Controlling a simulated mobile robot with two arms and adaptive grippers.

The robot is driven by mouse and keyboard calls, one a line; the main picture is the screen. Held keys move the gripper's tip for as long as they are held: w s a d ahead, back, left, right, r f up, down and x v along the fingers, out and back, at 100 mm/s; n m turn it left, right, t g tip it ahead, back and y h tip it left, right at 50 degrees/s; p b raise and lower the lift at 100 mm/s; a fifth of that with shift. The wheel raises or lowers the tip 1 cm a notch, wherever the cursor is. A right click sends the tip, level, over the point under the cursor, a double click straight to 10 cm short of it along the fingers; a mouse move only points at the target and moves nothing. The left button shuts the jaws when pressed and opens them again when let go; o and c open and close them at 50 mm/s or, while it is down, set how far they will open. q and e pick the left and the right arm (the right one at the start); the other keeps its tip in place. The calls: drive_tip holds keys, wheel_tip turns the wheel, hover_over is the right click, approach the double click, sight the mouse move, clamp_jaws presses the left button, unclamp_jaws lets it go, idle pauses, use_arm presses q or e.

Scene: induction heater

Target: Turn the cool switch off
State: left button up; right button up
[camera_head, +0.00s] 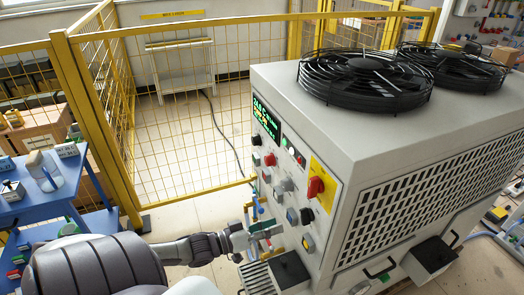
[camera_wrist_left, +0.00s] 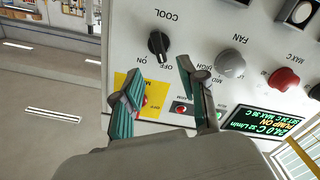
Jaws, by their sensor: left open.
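The cool switch is a small black knob (camera_wrist_left: 158,43) on the light grey control panel, under an upside-down COOL label in the left wrist view. ON and OFF are printed beside it; I cannot tell its setting surely. In the head view it is the black knob (camera_head: 307,216) low on the panel. My left gripper (camera_head: 262,230) is in front of the panel's lower part. In the left wrist view its two teal-padded fingers (camera_wrist_left: 158,70) are spread and empty, with the knob ahead, in line with the gap. My right gripper is out of view.
A red switch on a yellow plate (camera_head: 317,186) sits above the black knob. A grey FAN knob (camera_wrist_left: 231,64), a red knob (camera_wrist_left: 285,79) and a lit display (camera_wrist_left: 261,121) are near the fingers. Yellow fencing (camera_head: 180,95) stands behind; a blue table (camera_head: 45,190) is at left.

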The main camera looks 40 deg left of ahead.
use_arm(q)
drive_tip(key=shift+v, duration=1.65)
drive_tip(key=s+a+f+g+y, duration=0.2)
drive_tip(key=f+y, duration=0.1)
drive_tip(key=f, duration=0.5)
drive_tip(key=s+a+f+g+y, duration=0.1)
drive_tip(key=s+a+f+y, duration=0.1)
drive_tip(key=f, duration=0.7)
drive_tip(key=s+d+f+g+y, duration=0.1)
drive_tip(key=s+d+f+g, duration=0.15)
drive_tip(key=s+f, duration=0.4)
drive_tip(key=s+d+f+g+y, duration=0.1)
drive_tip(key=s+f+g, duration=0.25)
drive_tip(key=f, duration=0.55)
drive_tip(key=s+d+f+m+g, duration=0.2)
drive_tip(key=s+d+f, duration=0.4)
drive_tip(key=s, duration=0.3)
drive_tip(key=s+d+f+m+g, duration=0.2)
drive_tip(key=s+d+f+g, duration=0.2)
drive_tip(key=s+d+f, duration=0.2)
drive_tip(key=s+d, duration=0.2)
drive_tip(key=s, duration=0.1)
drive_tip(key=shift+s+d+g, duration=0.3)
drive_tip(key=shift+s+d, duration=0.05)
drive_tip(key=shift+s, duration=0.05)
